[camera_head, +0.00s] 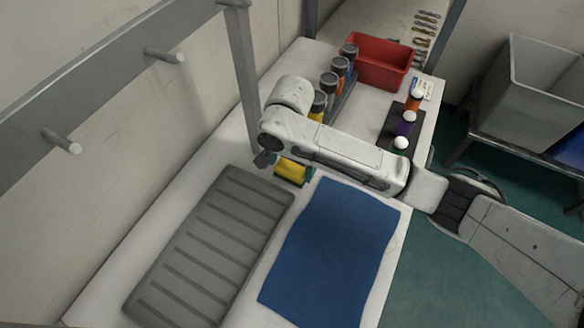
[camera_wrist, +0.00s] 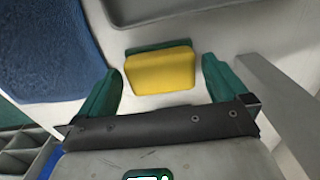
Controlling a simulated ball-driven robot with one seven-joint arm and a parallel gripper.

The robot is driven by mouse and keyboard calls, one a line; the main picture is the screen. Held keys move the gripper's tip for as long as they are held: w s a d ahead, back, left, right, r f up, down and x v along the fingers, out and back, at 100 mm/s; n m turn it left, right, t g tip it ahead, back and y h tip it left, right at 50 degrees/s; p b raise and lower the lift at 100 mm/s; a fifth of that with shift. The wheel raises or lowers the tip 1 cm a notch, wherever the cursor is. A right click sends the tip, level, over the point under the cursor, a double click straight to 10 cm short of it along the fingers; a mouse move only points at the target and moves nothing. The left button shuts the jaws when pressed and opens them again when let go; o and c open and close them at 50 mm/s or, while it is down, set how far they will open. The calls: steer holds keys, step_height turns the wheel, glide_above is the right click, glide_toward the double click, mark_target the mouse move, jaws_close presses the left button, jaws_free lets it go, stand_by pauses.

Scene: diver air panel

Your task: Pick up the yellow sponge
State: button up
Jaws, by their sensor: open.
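The yellow sponge (camera_wrist: 160,72) shows in the wrist view, with a green layer along its far edge. It is between the two green fingers of my gripper (camera_wrist: 160,84), with a gap on each side. The fingers are apart and hold nothing. In the head view the yellow sponge (camera_head: 291,169) is on the white table beside the grey ribbed mat, partly hidden by my arm. My gripper (camera_head: 289,174) is around it there, with a green finger showing at its right.
The grey ribbed mat (camera_head: 213,240) and the blue cloth (camera_head: 328,250) lie in front. A red bin (camera_head: 380,62), several dark-capped canisters (camera_head: 330,82) and a dark strip with white-knobbed pieces (camera_head: 402,130) stand behind my arm. A grey post (camera_head: 243,75) rises close to my gripper.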

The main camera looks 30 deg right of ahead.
steer(key=shift+f, duration=0.9)
steer(key=c, duration=0.8)
steer(key=shift+r, duration=0.15)
steer(key=shift+r, duration=0.25)
steer(key=shift+s+a+r+p, duration=0.3)
steer(key=shift+s+r+p, duration=0.25)
steer(key=shift+s+r, duration=1.65)
steer(key=shift+s+a+r+p, duration=0.25)
steer(key=shift+s+r+p, duration=0.35)
steer(key=shift+s+r, duration=1.55)
steer(key=shift+s+a+r+p, duration=0.3)
steer(key=shift+s+r+p, duration=0.25)
steer(key=shift+s+r, duration=1.65)
